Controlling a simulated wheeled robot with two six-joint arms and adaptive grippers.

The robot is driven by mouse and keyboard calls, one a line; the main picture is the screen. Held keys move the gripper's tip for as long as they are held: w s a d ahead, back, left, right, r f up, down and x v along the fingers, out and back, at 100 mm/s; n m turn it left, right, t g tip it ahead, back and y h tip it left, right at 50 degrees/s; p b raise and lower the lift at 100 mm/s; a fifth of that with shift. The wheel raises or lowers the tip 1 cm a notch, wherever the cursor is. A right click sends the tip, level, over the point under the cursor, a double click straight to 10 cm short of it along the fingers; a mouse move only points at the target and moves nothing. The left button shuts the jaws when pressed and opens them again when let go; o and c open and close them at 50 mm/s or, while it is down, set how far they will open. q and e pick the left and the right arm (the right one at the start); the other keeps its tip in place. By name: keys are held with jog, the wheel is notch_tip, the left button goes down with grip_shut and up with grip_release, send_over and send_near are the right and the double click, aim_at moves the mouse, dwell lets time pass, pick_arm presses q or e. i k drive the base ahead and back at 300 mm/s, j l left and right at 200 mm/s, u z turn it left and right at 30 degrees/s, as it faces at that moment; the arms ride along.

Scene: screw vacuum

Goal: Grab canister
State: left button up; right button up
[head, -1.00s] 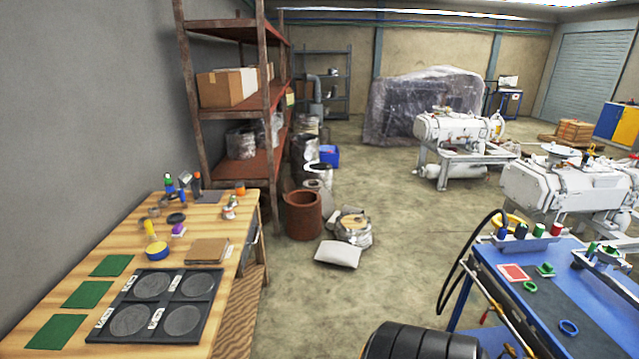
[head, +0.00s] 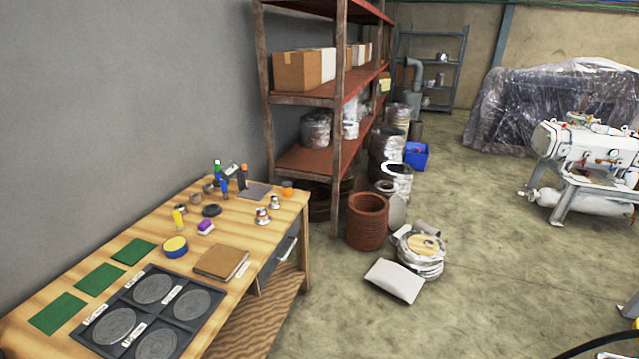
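A blue object, which looks like a canister (head: 417,155), stands on the floor in the head view, right of the shelf and among several drums. It is small at this distance and its details are hard to make out. Small metal containers (head: 262,216) stand on the wooden workbench (head: 140,236) at the left; I cannot tell if one of them is the canister. Neither of my grippers is in view.
A tall rusty shelf (head: 340,130) with boxes stands behind the bench. A brown pot (head: 368,220), a white sack (head: 395,280) and a wrapped drum (head: 420,254) are on the floor beside the bench. The concrete floor (head: 490,240) to the right is mostly clear.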

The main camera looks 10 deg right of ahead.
aim_at(286, 186)
jog(key=i+l, duration=0.2)
jog(key=l, duration=0.2)
jog(key=i+u, duration=0.1)
jog(key=u, duration=0.25)
jog(key=l+u, duration=0.15)
jog(key=u, duration=0.15)
jog(key=i+l+u, duration=0.1)
jog(key=u, duration=0.25)
jog(key=i+l+u, duration=0.15)
jog(key=l, duration=0.25)
jog(key=i+l+u, duration=0.15)
jog(key=l, duration=0.3)
jog(key=i+l+u, duration=0.15)
jog(key=l, duration=0.3)
jog(key=i+l+u, duration=0.15)
jog(key=l, duration=0.35)
jog(key=i+l+u, duration=0.2)
jog(key=l, duration=0.25)
jog(key=l+u, duration=0.15)
jog(key=l, duration=0.35)
